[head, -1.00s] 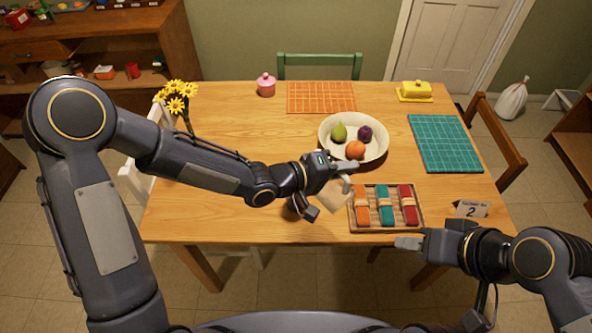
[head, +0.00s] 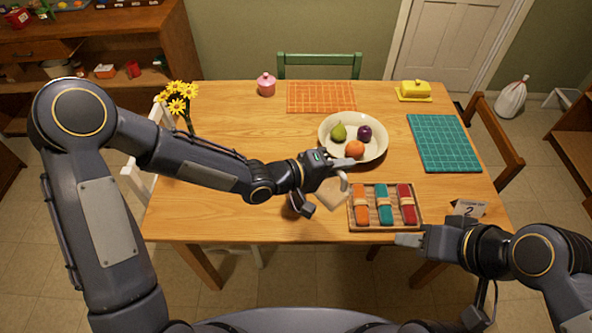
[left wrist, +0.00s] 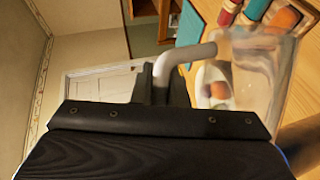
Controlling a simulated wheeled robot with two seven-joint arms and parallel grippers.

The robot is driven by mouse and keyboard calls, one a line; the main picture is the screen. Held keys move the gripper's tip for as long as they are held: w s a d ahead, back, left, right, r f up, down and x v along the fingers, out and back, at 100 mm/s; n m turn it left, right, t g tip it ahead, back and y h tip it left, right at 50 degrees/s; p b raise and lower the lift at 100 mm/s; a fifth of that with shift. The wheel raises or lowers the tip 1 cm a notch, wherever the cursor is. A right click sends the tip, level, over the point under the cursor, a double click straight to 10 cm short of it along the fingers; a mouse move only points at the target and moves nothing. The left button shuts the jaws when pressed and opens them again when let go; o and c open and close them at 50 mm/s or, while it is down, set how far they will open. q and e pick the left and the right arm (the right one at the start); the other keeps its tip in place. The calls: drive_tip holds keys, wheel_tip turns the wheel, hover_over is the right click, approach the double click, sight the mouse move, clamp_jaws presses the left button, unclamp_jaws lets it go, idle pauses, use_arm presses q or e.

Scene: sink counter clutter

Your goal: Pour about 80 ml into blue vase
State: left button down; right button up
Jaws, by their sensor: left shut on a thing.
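My left gripper (head: 324,186) is shut on the pale handle (left wrist: 187,60) of a clear jug (left wrist: 268,78). In the head view the jug is hard to make out, above the table just left of the napkin tray. The jug looks tilted in the left wrist view, but its true tilt and its liquid level are unclear. Yellow flowers (head: 178,97) stand at the table's left edge; whatever holds them is hidden behind my left arm. No blue vase shows clearly. My right gripper (head: 410,240) is low at the table's front edge, with its jaw opening unclear.
A wooden tray (head: 386,229) holds rolled orange, teal and red napkins. A cream bowl (head: 326,150) of fruit stands behind it. A pink jar (head: 266,84), yellow butter dish (head: 414,91), orange mat (head: 320,97) and teal mat (head: 445,143) lie farther out. The table's left middle is bare.

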sight(352, 192)
use_arm(q)
drive_tip(key=shift+r, duration=0.1)
drive_tip(key=f+b, duration=0.1)
drive_tip(key=b, duration=0.2)
drive_tip(key=s+d+f+m+b, duration=0.1)
drive_tip(key=f+b, duration=0.1)
drive_tip(key=b, duration=0.1)
drive_tip(key=s+d+f+m+y+b, duration=0.1)
drive_tip(key=b, duration=0.2)
drive_tip(key=shift+s+d+f+t+b, duration=0.2)
drive_tip(key=shift+s+t+b, duration=0.05)
drive_tip(key=shift+t+b, duration=0.05)
drive_tip(key=shift+b, duration=0.35)
drive_tip(key=shift+r, duration=0.15)
drive_tip(key=b, duration=0.1)
drive_tip(key=f+b, duration=0.1)
drive_tip(key=shift+s+d+f+m+t+y+b, duration=0.2)
drive_tip(key=shift+s+f+m+t+y+b, duration=0.1)
drive_tip(key=shift+m+y+b, duration=0.1)
drive_tip(key=shift+r, duration=0.1)
idle(0.5)
